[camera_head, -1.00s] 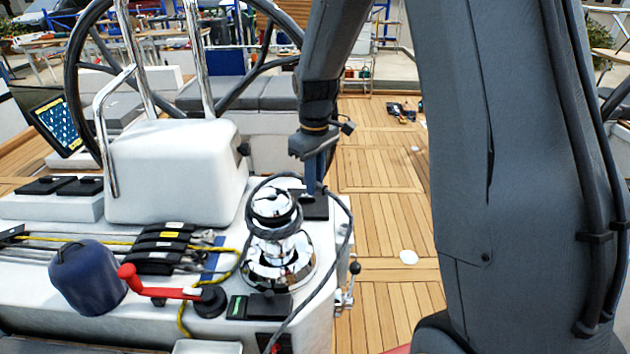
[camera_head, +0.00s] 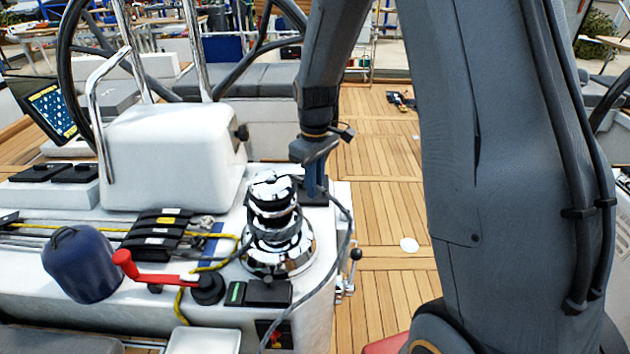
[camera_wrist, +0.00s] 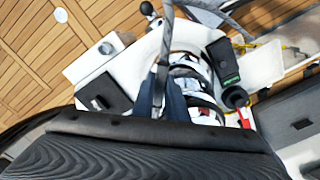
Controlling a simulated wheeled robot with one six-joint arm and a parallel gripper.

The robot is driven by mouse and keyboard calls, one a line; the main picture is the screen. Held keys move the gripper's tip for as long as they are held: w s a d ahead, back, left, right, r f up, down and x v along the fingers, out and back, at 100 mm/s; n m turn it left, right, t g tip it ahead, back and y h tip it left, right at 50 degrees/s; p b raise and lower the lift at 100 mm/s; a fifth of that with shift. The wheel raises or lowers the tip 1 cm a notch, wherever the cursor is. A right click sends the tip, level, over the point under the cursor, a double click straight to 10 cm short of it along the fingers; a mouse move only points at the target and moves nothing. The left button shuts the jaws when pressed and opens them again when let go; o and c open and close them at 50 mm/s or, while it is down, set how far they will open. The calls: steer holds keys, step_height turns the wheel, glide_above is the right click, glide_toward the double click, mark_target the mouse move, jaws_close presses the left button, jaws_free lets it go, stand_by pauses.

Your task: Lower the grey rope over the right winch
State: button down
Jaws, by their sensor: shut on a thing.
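The chrome right winch (camera_head: 274,198) stands on the white cockpit side. The grey rope (camera_head: 349,225) runs from my gripper (camera_head: 316,190) out to the right, then down past the winch's right side to the front edge. A grey band of it appears to lie around the middle of the winch drum, below the top. My gripper is just behind and right of the winch, pointing down, shut on the rope. In the wrist view, my gripper (camera_wrist: 164,98) is beside the winch (camera_wrist: 200,100), with the rope (camera_wrist: 165,45) leading away from the fingers. The winch's far side is hidden.
A red-handled lever (camera_head: 150,276), a blue cylindrical cover (camera_head: 80,264) and black rope clutches (camera_head: 158,234) with yellow line lie left of the winch. A white pedestal (camera_head: 172,158) and steering wheel stand behind. Wooden deck (camera_head: 385,200) is open at right.

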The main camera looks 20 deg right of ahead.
steer(key=shift+f, duration=0.85)
stand_by(0.3)
